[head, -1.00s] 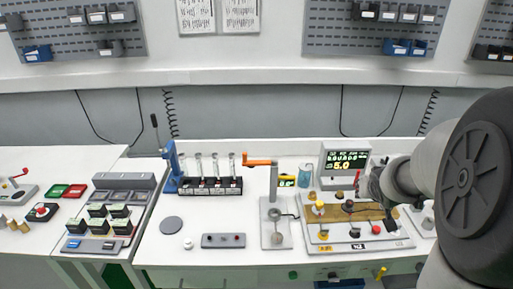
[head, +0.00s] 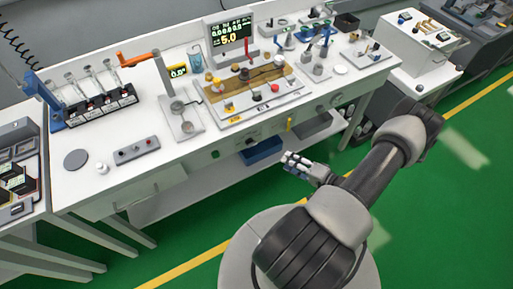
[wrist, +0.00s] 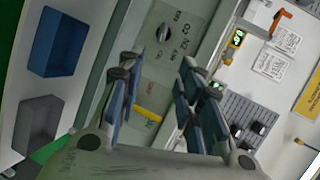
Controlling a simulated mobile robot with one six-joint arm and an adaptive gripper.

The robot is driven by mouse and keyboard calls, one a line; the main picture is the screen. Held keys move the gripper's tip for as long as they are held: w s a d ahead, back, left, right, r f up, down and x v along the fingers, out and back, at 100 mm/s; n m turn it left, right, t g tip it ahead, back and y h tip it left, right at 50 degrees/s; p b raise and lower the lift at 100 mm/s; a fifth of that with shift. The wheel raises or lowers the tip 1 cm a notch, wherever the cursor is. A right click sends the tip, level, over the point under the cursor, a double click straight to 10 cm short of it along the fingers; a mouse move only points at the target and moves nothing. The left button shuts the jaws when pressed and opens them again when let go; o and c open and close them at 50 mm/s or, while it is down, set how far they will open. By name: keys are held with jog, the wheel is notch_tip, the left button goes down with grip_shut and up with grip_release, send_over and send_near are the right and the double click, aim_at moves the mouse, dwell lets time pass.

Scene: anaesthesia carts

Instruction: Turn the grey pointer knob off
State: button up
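The grey pointer knob (wrist: 163,32) is on the bench's front panel, with small labels around it in the wrist view. It also shows, small and dark, on the front panel in the head view (head: 250,142). Its exact pointing direction is too small to read. My gripper (wrist: 162,62) is open and empty, its blue-padded fingers apart on either side of the picture, with the knob beyond the tips. In the head view my gripper (head: 303,167) is in front of the bench, to the right of and lower than the knob, apart from it.
A yellow handle (wrist: 148,113) is on the same panel. A blue bin (wrist: 60,45) and a grey bin (wrist: 40,125) are below the panel. The bench top holds a board with coloured knobs, a display (head: 230,38) and an orange-handled lever (head: 139,58). Green floor in front is clear.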

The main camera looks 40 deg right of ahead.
jog(key=b, duration=0.3)
send_near(251, 143)
jog(key=d+x, duration=0.1)
jog(key=x, duration=0.6)
jog(key=shift+w+a+f, duration=0.2)
jog(key=shift+a+f, duration=0.25)
jog(key=shift+c, duration=0.4)
jog(key=shift+s+f, duration=0.1)
grip_shut()
